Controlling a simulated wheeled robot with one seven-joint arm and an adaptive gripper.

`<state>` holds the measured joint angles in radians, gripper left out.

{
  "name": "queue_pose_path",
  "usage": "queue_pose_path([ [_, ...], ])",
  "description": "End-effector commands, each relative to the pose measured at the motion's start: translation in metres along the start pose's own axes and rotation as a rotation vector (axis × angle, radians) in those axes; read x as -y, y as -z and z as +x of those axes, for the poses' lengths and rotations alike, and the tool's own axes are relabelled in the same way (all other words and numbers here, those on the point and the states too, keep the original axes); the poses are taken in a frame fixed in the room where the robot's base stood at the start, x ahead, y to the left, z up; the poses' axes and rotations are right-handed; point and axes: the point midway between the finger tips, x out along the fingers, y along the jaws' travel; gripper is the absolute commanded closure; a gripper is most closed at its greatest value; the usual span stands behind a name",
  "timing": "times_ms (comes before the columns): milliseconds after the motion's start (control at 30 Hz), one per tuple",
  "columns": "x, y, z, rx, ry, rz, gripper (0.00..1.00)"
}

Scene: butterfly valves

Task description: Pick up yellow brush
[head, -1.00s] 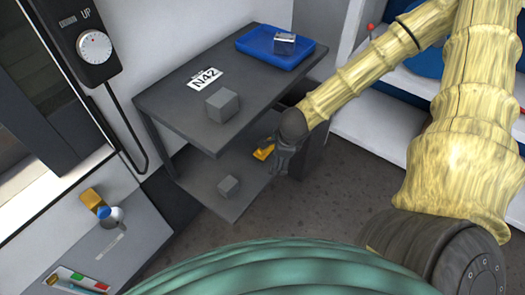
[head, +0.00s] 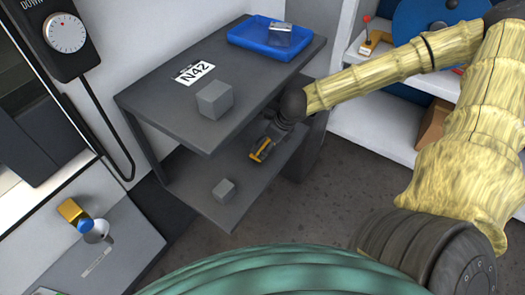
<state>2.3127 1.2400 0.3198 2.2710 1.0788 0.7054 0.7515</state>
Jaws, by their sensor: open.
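The yellow brush (head: 261,150) lies on the lower shelf of the grey table, near its front right part. It looks small and its far side is partly hidden by my gripper. My gripper (head: 268,141) reaches in between the two shelves from the right and is right at the brush. Its jaws are open, but the fingers are small and dark here. I cannot tell whether they touch the brush or lie around it.
The grey table (head: 150,100) has its upper top close above my gripper. A grey cube (head: 215,99) and a blue tray (head: 243,40) with a metallic block (head: 279,35) stand on top. A smaller cube (head: 223,189) sits on the lower shelf. White shelving (head: 375,130) stands at right.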

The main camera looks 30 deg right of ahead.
Motion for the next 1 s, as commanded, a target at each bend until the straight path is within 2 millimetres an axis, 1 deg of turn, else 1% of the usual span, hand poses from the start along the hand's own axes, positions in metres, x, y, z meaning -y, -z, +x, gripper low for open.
queue_pose_path([
  [167,0.001,0.001,0.008,0.000,0.001,0.001,0.00],
  [400,0.003,0.000,0.033,-0.001,0.000,-0.001,0.00],
  [600,0.003,-0.001,0.050,-0.001,-0.001,0.000,0.00],
  [733,0.003,-0.002,0.054,0.001,-0.001,-0.002,0.00],
  [1000,0.003,-0.002,0.054,0.001,-0.001,-0.001,0.00],
])
